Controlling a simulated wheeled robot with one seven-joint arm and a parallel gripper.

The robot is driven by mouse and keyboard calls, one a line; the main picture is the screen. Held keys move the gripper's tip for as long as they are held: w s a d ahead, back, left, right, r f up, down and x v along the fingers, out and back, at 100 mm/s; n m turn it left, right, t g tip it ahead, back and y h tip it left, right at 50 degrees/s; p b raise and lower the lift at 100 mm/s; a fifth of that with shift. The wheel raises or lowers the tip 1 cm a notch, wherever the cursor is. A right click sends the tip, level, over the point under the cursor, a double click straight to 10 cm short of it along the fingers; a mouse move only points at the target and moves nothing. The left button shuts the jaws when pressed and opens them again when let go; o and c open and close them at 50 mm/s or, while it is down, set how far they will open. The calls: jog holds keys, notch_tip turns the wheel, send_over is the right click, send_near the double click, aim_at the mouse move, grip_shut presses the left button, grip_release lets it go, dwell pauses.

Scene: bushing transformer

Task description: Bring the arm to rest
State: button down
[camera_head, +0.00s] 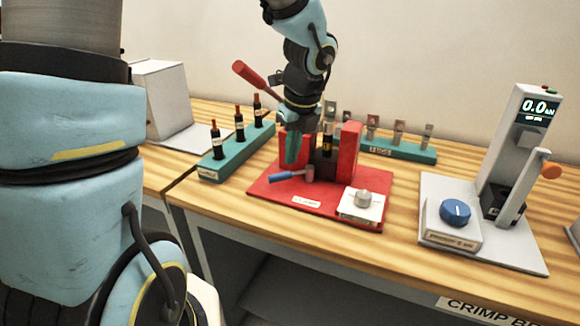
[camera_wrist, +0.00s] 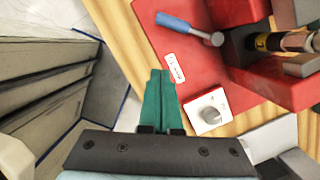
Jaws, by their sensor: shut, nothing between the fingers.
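My gripper (camera_head: 292,148) hangs over the left part of the red clamp fixture (camera_head: 268,188) in the head view, its teal fingers pointing down. In the wrist view the teal fingers (camera_wrist: 160,100) lie together, shut and empty, in front of the fixture's front edge as seen from above. A dark cylindrical part with a yellow band (camera_head: 327,138) stands between the red blocks of the fixture. It also shows in the wrist view (camera_wrist: 284,41), partly cut off. My arm comes down from the top of the head view.
The fixture has a blue-handled lever (camera_head: 286,175), a red-handled lever (camera_head: 250,74) and a knob (camera_head: 362,198). A teal rack (camera_head: 222,162) holds bushings at left; another rack (camera_head: 400,148) stands behind. A press with a display (camera_head: 515,140) stands at right. Bare wood (camera_head: 405,190) separates press and fixture.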

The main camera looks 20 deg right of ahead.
jog(key=shift+s+r, duration=0.15)
jog(key=shift+r, duration=0.45)
jog(key=s+a+f+n, duration=0.1)
jog(key=a+n, duration=1)
jog(key=n, duration=0.4)
jog(key=s+a+f+n+h, duration=0.1)
jog(key=a+f+n, duration=0.1)
jog(key=a+n, duration=0.9)
jog(key=n, duration=0.5)
jog(key=shift+s+a+g, duration=0.25)
jog(key=shift+g, duration=0.15)
